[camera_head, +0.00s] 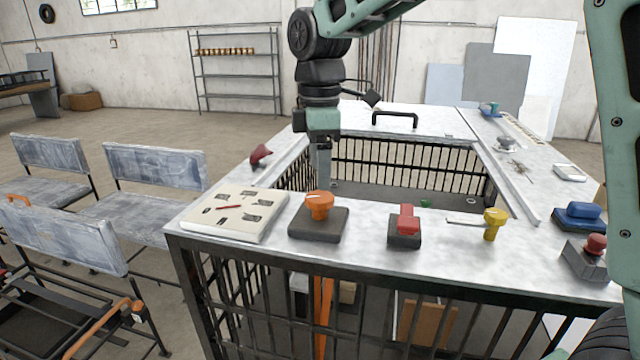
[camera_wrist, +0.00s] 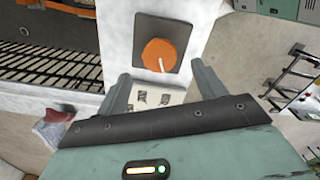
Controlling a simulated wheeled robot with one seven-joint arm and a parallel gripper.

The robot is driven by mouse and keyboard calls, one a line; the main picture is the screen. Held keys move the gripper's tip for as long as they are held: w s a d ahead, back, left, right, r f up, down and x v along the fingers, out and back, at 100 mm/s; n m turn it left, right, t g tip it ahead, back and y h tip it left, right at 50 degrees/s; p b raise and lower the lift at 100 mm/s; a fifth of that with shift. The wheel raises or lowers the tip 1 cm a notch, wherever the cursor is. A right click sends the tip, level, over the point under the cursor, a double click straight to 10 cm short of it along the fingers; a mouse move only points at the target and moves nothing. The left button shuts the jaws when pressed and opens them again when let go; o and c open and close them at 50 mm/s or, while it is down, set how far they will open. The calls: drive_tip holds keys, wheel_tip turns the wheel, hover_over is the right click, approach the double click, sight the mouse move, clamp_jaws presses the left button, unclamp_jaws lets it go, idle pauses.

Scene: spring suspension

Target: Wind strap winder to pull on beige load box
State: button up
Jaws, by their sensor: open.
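An orange knob with a white pointer line (camera_head: 319,204) stands on a dark square base (camera_head: 318,224) on the counter's near edge; the frames do not confirm it is the strap winder. An orange strap (camera_head: 322,312) hangs below it, inside the cage. Behind the bars are a tan box (camera_head: 425,322) and a smaller beige block (camera_head: 347,293), both partly hidden; I cannot tell which is the load box. My gripper (camera_head: 323,178) points down just behind the knob. In the wrist view its fingers (camera_wrist: 163,86) are apart and empty, with the orange knob (camera_wrist: 159,55) beyond them.
A cream panel with symbols (camera_head: 222,222) lies left of the knob. A red-topped control (camera_head: 406,222), a yellow knob (camera_head: 494,222), and red and blue controls stand to the right. Black bars enclose the counter's open centre. Chairs (camera_head: 150,168) stand left.

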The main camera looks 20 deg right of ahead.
sight(320, 196)
drive_tip(key=shift+f+p, duration=0.35)
drive_tip(key=shift+f, duration=2.2)
drive_tip(key=c, duration=1)
